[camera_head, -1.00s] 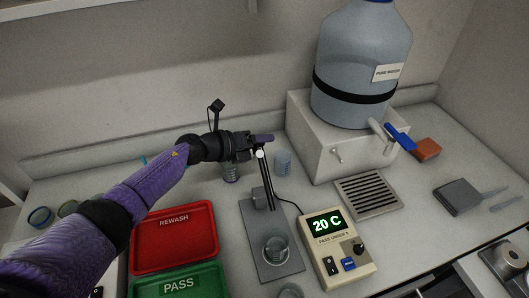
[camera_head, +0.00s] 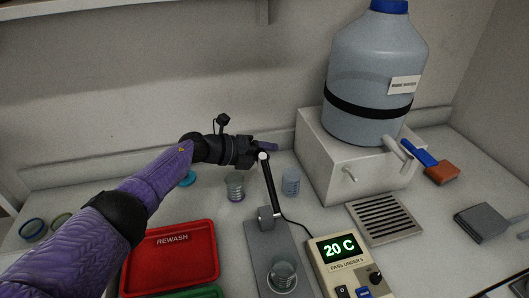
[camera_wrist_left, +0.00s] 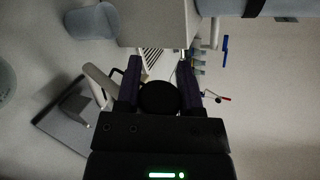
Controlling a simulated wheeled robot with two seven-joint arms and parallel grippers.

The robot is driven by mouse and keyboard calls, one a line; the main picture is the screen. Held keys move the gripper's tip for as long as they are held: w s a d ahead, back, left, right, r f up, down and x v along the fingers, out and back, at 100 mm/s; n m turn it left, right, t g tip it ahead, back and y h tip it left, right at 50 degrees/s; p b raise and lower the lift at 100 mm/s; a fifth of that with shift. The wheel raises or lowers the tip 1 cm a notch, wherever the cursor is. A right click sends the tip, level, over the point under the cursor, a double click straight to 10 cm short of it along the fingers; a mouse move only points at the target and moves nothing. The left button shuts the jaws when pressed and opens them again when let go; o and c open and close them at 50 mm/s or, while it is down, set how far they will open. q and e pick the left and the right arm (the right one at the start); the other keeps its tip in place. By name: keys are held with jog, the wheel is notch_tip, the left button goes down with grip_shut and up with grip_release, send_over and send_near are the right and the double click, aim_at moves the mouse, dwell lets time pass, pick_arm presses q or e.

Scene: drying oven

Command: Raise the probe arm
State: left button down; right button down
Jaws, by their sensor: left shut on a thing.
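The probe arm (camera_head: 269,184) is a dark rod on a grey stand (camera_head: 268,250). It rises steeply from a hinge block (camera_head: 267,217), leans slightly left, and has a pale knob (camera_head: 263,156) near its upper end. My left gripper (camera_head: 264,147) is at that upper end, shut on the probe arm. In the left wrist view, the two purple fingers (camera_wrist_left: 160,84) flank a dark round part, and the grip itself is partly hidden. A glass beaker (camera_head: 283,275) stands on the stand's plate. My right gripper is not in view.
A meter reading 20 C (camera_head: 345,262) is right of the stand. A red REWASH tray (camera_head: 172,262) lies left. Two beakers (camera_head: 235,187) (camera_head: 290,181) stand behind the stand. A large water bottle (camera_head: 375,65) sits on a white box (camera_head: 345,160) at the back right.

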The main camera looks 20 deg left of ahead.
pick_arm(q)
jog(key=shift+c, duration=1.1)
grip_release()
jog(key=shift+w+f, duration=0.1)
jog(key=shift+s+a+r, duration=0.2)
jog(key=shift+a, duration=0.05)
jog(key=p+v, duration=0.2)
jog(key=v, duration=0.7)
jog(key=shift+p, duration=0.4)
jog(key=shift+s+a, duration=0.1)
